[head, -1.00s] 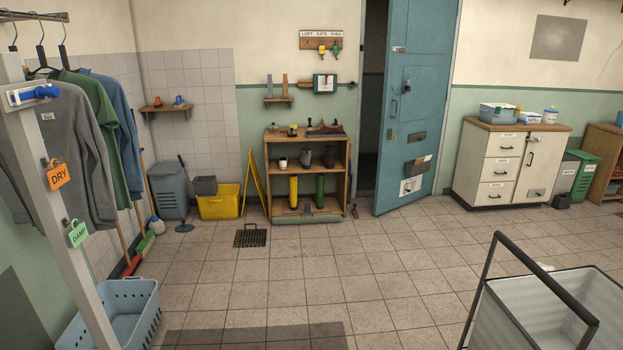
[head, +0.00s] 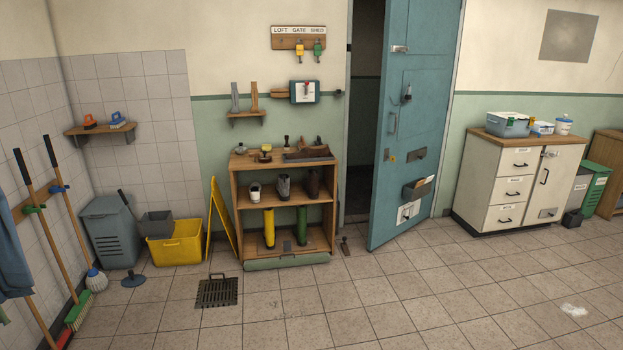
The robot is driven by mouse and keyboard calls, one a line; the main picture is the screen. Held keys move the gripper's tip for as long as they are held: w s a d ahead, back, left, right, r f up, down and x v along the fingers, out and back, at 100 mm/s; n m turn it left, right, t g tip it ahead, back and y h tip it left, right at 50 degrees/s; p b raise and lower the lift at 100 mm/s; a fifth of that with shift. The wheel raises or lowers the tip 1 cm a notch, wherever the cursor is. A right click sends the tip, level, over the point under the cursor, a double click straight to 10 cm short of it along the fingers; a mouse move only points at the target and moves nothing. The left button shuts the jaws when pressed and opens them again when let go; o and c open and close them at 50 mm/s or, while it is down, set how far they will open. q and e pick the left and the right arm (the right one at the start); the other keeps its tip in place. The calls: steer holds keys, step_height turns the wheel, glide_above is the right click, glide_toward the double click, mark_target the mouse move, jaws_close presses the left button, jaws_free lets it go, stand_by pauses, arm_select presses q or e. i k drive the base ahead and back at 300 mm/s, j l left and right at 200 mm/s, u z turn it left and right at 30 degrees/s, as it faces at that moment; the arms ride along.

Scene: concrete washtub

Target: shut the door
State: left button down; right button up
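The blue door (head: 424,105) stands partly open in the back wall, swung out into the room. Its hinge side is on the right, beside the white cabinet. A dark gap shows in the doorway (head: 366,110) to its left. The door carries a pull handle (head: 392,123), a lock plate, a letter slot and a small holder with papers. Neither of my grippers is in view.
A wooden shelf unit (head: 287,198) with boots stands left of the doorway. A white cabinet (head: 519,182) stands right of the door. A yellow bin (head: 175,246) and a floor drain (head: 217,292) are at left. The tiled floor before the door is mostly clear.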

mark_target(430, 29)
steer(key=i+l+z, duration=0.1)
steer(key=i+z, duration=0.2)
steer(key=i, duration=0.35)
steer(key=i+z, duration=0.3)
steer(key=i, duration=0.4)
steer(key=i+j+z, duration=0.3)
steer(key=i, duration=0.35)
steer(key=i+z, duration=0.5)
steer(key=i, duration=1.65)
steer(key=i+l, duration=0.05)
